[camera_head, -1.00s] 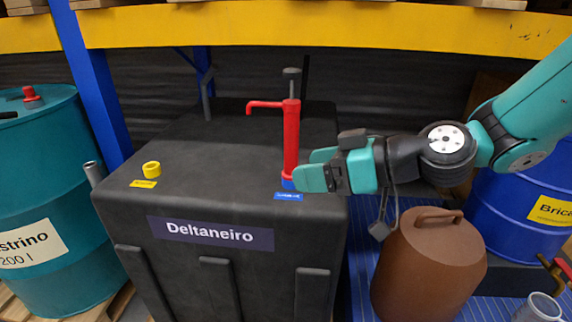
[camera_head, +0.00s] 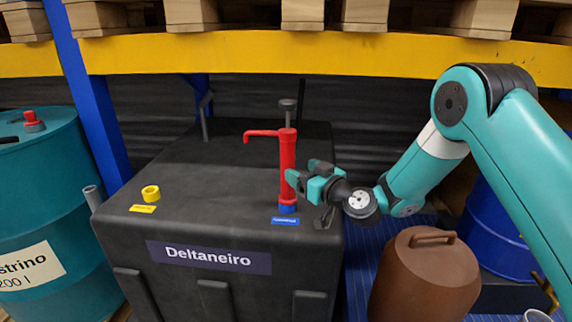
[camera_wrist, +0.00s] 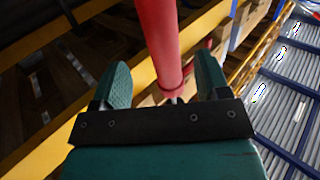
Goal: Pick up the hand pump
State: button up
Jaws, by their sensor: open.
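The red hand pump (camera_head: 288,165) stands upright on the black Deltaneiro tank (camera_head: 180,195), with a red spout to the left, a dark handle on top and a blue collar at its base. My gripper (camera_head: 298,178) is level with the middle of the pump body, coming from the right. In the wrist view the red pump body (camera_wrist: 158,45) runs between the two open teal fingers of my gripper (camera_wrist: 162,85). A gap shows on each side of the body, so the fingers look apart from it.
A yellow cap (camera_head: 150,192) sits at the tank's left. A teal drum (camera_head: 40,215) stands left. A brown jug (camera_head: 425,275) and a blue drum (camera_head: 490,235) stand right. A yellow shelf beam (camera_head: 300,52) crosses above, and a blue post (camera_head: 88,90) rises at left.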

aim_at(292, 165)
jog(key=shift+w+a, duration=0.4)
jog(key=shift+w, duration=0.1)
jog(key=p+x, duration=0.3)
jog(key=x, duration=0.1)
jog(key=shift+a+r, duration=0.2)
jog(key=shift+a, duration=0.05)
jog(key=shift+w+a+f+p, duration=0.1)
jog(key=shift+w+a+p, duration=0.1)
jog(key=shift+w+p, duration=0.15)
jog(key=c, duration=1)
jog(key=shift+c, duration=0.6)
